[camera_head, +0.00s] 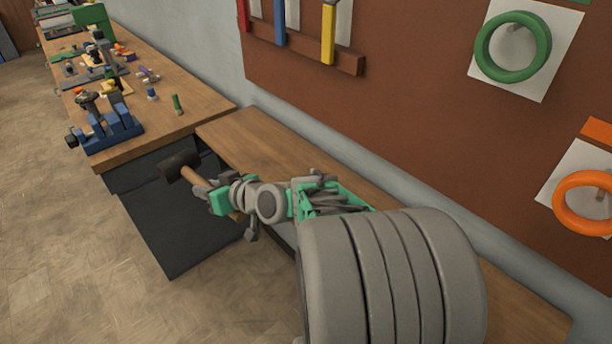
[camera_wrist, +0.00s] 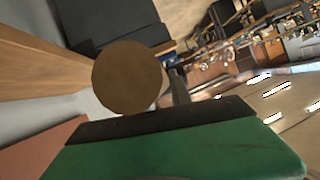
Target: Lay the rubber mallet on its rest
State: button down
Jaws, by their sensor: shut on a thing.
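The rubber mallet has a black head (camera_head: 178,166) and a light wooden handle (camera_head: 194,180). My gripper (camera_head: 216,198), with green fingers, is shut on the handle. In the wrist view the round brown handle end (camera_wrist: 130,78) faces the camera, right beside a green finger with a black pad (camera_wrist: 170,150). The mallet's rest cannot be made out in either view.
The low bench (camera_head: 262,140) runs along the wall; its visible top looks bare. A higher workbench (camera_head: 135,150) at left carries a blue vise (camera_head: 110,130), a green-handled tool (camera_head: 177,104) and several small items. A brown wall board (camera_head: 420,75) holds coloured tools and rings.

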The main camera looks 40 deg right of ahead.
jog(key=s+d+r+m+h+b, duration=0.1)
jog(key=s+d+r+b, duration=0.15)
jog(key=s+d, duration=0.4)
jog(key=s+d+r+m+h+b, duration=0.1)
jog(key=s+d+b, duration=0.35)
jog(key=d, duration=0.35)
jog(key=w+d+f, duration=0.1)
jog(key=d+f, duration=0.2)
jog(key=d, duration=0.1)
jog(key=w+d+f+p, duration=0.1)
jog(key=d+f, duration=0.2)
jog(key=d, duration=0.1)
jog(key=w+d+f, duration=0.2)
jog(key=d+f, duration=0.1)
jog(key=d, duration=0.1)
jog(key=shift+w+d+f, duration=0.1)
jog(key=shift+d+f, duration=0.2)
jog(key=shift+f, duration=0.05)
notch_tip(320, 180, down, 3)
jog(key=shift+r+p, duration=0.15)
jog(key=shift+p, duration=0.25)
